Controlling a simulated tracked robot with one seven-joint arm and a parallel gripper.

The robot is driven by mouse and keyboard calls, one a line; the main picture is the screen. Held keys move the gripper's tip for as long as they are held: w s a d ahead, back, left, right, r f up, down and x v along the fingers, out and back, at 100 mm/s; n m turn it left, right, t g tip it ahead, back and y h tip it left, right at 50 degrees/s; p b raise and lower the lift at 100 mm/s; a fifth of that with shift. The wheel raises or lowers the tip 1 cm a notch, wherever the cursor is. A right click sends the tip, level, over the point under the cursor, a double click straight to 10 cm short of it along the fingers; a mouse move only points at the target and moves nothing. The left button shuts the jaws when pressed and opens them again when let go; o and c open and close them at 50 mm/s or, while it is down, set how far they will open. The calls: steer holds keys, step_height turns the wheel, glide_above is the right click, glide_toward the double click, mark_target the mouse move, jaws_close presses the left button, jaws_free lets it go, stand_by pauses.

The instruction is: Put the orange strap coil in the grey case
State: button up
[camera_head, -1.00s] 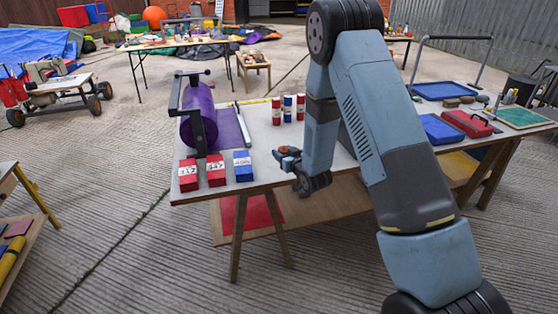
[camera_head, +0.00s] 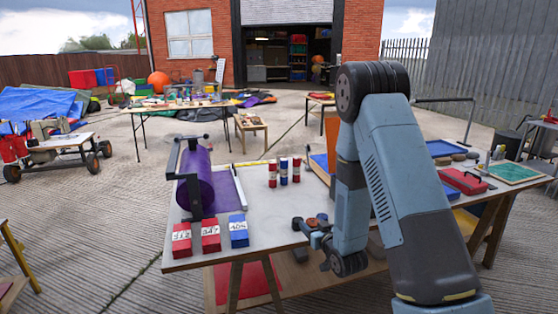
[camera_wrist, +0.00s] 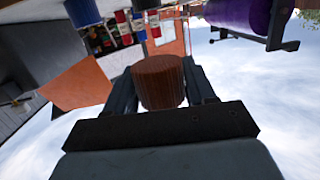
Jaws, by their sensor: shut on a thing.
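My gripper (camera_wrist: 160,94) is shut on a reddish-brown, ribbed round piece, which I take to be the orange strap coil (camera_wrist: 158,80). The coil sits between the two dark fingers in the wrist view. In the head view my gripper (camera_head: 309,226) is low at the near edge of the white table, with the coil (camera_head: 312,223) showing small between the fingers. I cannot make out the grey case for certain; my arm hides part of the table's right side.
On the white table (camera_head: 262,205) stand red and blue boxes (camera_head: 210,237), several small red and blue cylinders (camera_head: 283,171) and a purple roll in a frame (camera_head: 198,182). An orange panel (camera_head: 319,167) stands upright behind my arm. A red case (camera_head: 463,181) lies at right.

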steer(key=s+d+f+m+t+h, duration=0.1)
steer(key=d+f+h, duration=0.4)
steer(key=d+f, duration=0.6)
steer(key=shift+s+d+f+m+h, duration=0.15)
steer(key=shift+s+f+m+h, duration=0.3)
steer(key=shift+m, duration=0.95)
